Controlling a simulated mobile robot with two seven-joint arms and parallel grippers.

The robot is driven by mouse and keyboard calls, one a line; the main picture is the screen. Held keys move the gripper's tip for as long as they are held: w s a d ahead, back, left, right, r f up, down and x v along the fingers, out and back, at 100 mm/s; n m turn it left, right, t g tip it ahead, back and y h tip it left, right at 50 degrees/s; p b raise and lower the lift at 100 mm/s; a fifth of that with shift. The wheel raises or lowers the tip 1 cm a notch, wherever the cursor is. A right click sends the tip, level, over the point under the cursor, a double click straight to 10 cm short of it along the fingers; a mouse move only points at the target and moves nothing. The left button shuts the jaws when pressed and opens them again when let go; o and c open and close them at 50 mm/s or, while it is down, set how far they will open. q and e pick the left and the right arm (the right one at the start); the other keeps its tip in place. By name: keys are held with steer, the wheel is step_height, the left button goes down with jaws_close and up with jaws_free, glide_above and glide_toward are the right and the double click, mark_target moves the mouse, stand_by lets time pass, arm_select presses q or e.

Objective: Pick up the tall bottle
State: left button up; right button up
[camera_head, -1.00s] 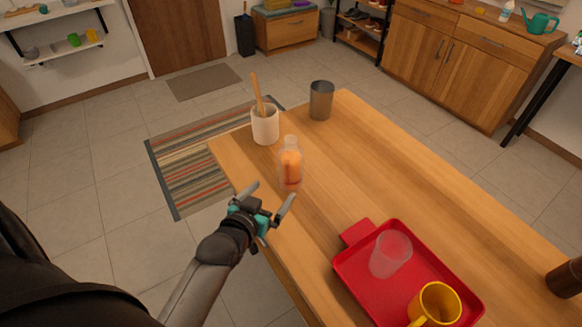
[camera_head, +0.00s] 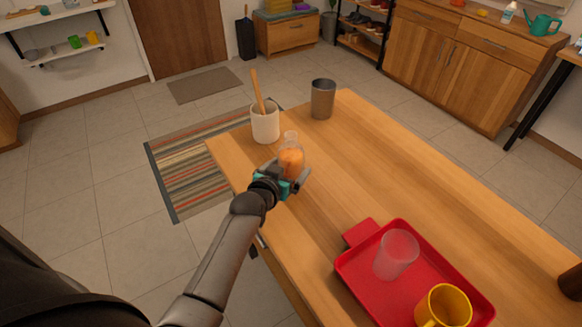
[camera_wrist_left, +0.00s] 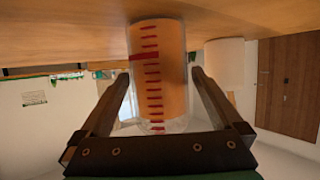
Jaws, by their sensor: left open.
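The tall bottle (camera_head: 291,158) is clear with orange contents and stands upright near the left edge of the wooden table. In the left wrist view the bottle (camera_wrist_left: 158,75) shows red graduation marks and lies between the two fingers. My left gripper (camera_head: 294,177) is open around the bottle's lower part in the head view. In the wrist view its fingers (camera_wrist_left: 160,85) stand on either side with gaps visible, so they are not closed on it. My right gripper is not in view.
A white crock (camera_head: 265,124) with a wooden utensil stands just behind the bottle, and a grey metal cup (camera_head: 322,100) stands farther back. A red tray (camera_head: 372,296) holds a clear cup (camera_head: 396,255) and a yellow mug (camera_head: 443,306). The table's middle is clear.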

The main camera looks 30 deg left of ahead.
arm_select(q)
steer(key=shift+w+f, duration=0.35)
steer(key=shift+w, duration=0.3)
jaws_close()
steer(key=shift+r, duration=0.1)
stand_by(0.4)
